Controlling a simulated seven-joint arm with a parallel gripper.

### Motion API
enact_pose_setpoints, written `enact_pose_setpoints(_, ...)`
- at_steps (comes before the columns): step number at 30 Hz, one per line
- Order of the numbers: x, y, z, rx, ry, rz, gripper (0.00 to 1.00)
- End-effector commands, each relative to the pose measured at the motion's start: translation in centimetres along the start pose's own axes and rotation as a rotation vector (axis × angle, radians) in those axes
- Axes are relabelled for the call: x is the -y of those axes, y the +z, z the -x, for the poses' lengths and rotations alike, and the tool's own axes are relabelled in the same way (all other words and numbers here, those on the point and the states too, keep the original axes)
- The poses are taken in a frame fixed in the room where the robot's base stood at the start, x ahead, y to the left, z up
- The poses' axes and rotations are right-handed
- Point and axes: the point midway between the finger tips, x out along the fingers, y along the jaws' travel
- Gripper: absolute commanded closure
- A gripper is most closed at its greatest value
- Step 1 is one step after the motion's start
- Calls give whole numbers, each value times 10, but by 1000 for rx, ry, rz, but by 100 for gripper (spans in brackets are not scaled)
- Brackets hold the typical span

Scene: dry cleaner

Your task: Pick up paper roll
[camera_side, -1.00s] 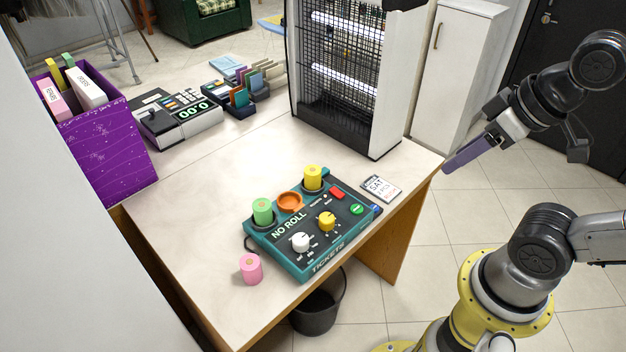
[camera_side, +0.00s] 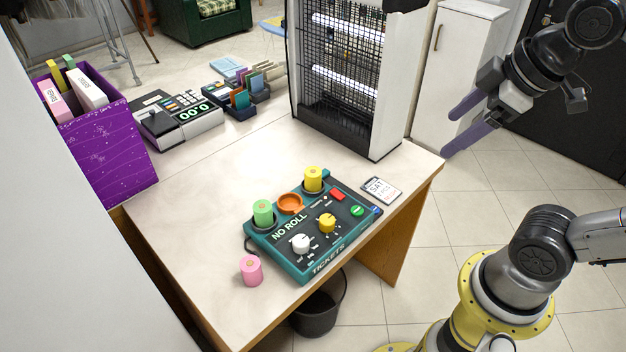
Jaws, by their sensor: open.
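A pink paper roll (camera_side: 251,271) stands upright on the table, just left of the teal ticket machine (camera_side: 299,265). A green roll (camera_side: 263,212) and a yellow roll (camera_side: 313,179) stand in round holders on the machine's top. An orange round holder (camera_side: 290,204) between them is empty. The machine's panel reads "NO ROLL". My gripper (camera_side: 457,128) is at the right, beyond the table's right edge, well apart from all the rolls. Its two purple fingers are spread with nothing between them, pointing down and left.
A tall heater-like unit with a grille (camera_side: 345,80) stands at the table's back right. A card (camera_side: 381,190) lies right of the machine. A cash register (camera_side: 178,120) and a purple box of folders (camera_side: 108,150) stand at the back left. The table's left middle is clear.

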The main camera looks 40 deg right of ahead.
Motion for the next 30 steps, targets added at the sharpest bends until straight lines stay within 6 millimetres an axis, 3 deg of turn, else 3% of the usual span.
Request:
enact_pose_setpoints(5, -25, -50, 0, 54, -15, 280, 13)
enact_pose_setpoints(11, -50, -114, -28, 136, -69, 594, 13)
enact_pose_setpoints(17, -62, -171, -87, 222, -156, 859, 13)
enact_pose_setpoints(21, -60, -198, -142, 281, -227, 988, 13)
enact_pose_setpoints(27, -45, -210, -216, 357, -312, 1052, 13)
enact_pose_setpoints(30, -35, -205, -239, 387, -348, 1063, 13)
